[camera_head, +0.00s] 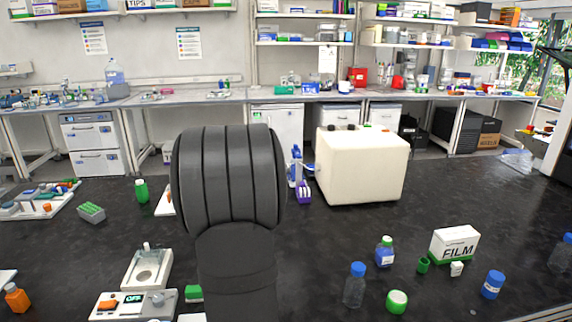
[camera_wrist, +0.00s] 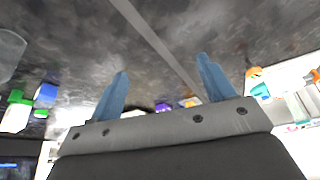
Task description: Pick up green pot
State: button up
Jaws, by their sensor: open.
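A small green pot (camera_head: 423,265) stands on the black bench at the right in the head view, just left of the white FILM box. In the head view my arm hides the gripper. In the wrist view, small green and blue items are at the far left; I cannot tell whether the green pot is among them.
A FILM box (camera_head: 454,246), a blue-capped bottle (camera_head: 355,285), a blue-labelled bottle (camera_head: 385,252), a small white pot (camera_head: 456,269) and a blue pot (camera_head: 492,285) crowd around. A large cream machine (camera_head: 362,168) stands behind. Bench between the machine and bottles is clear.

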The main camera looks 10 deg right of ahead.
jog(key=c, duration=0.4)
jog(key=shift+o, duration=0.2)
jog(key=w+d+r+m+h, duration=0.1)
jog(key=w+d+m, duration=0.2)
jog(key=d, duration=2.3)
jog(key=s+d+m, duration=0.1)
jog(key=s+d, duration=0.3)
jog(key=d, duration=0.5)
jog(key=s+d+m+g, duration=0.1)
jog(key=s+d, duration=0.2)
jog(key=d, duration=0.6)
jog(key=s+d, duration=0.4)
jog(key=d, duration=0.5)
send_over(424, 262)
jog(key=s+a, duration=0.2)
jog(key=s, duration=0.1)
jog(key=shift+h, duration=0.4)
notch_tip(424, 262, down, 10)
jog(key=shift+w+f, duration=0.1)
jog(key=shift+x, duration=2.65)
